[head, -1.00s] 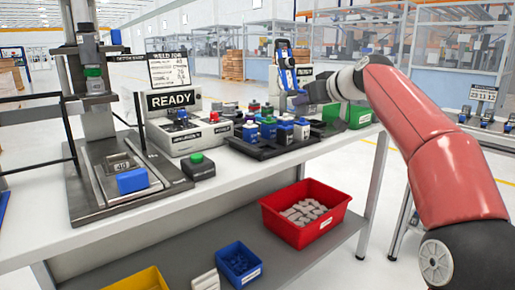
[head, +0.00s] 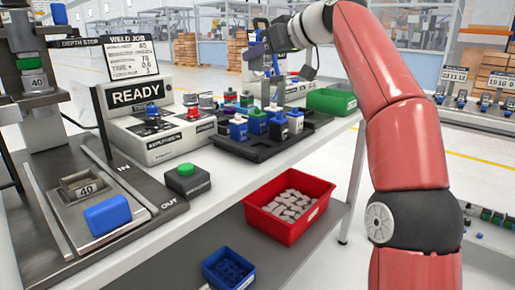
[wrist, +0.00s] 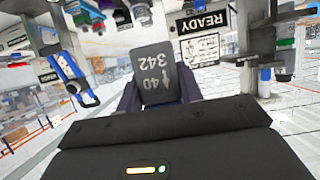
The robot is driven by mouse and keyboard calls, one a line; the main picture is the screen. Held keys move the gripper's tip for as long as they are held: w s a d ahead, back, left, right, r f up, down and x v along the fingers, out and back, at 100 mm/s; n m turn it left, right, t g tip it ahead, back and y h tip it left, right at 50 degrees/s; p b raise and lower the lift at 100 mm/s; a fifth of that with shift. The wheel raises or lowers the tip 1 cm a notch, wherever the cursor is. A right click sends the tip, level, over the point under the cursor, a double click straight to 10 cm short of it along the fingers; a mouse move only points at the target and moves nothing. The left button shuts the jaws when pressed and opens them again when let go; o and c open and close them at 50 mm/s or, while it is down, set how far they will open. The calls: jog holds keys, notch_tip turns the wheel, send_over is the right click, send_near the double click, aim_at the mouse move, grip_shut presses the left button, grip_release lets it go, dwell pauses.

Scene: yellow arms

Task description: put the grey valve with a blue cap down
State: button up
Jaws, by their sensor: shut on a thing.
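My gripper (wrist: 159,92) is shut on a dark grey block-like part (wrist: 155,72) marked "40" and "342", upside down in the wrist view. I take this part to be the grey valve; no blue cap shows on it from this side. In the head view my gripper (head: 276,40) is raised above the far end of the bench, and what it holds cannot be made out clearly there. A black tray (head: 235,146) below it bears several small parts with blue, black and other coloured tops.
A READY weld box (head: 165,135) and a green-button box (head: 187,181) stand left of the tray. A press fixture (head: 70,220) with a blue block (head: 107,215) is at left. A green bin (head: 332,101) is beyond the tray; a red bin (head: 290,222) and blue bin (head: 228,268) are lower.

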notch_tip(320, 180, down, 15)
jog(key=b, duration=0.8)
jog(key=shift+r, duration=0.2)
jog(key=shift+f+b, duration=0.95)
jog(key=shift+f, duration=1.55)
jog(key=o, duration=1.1)
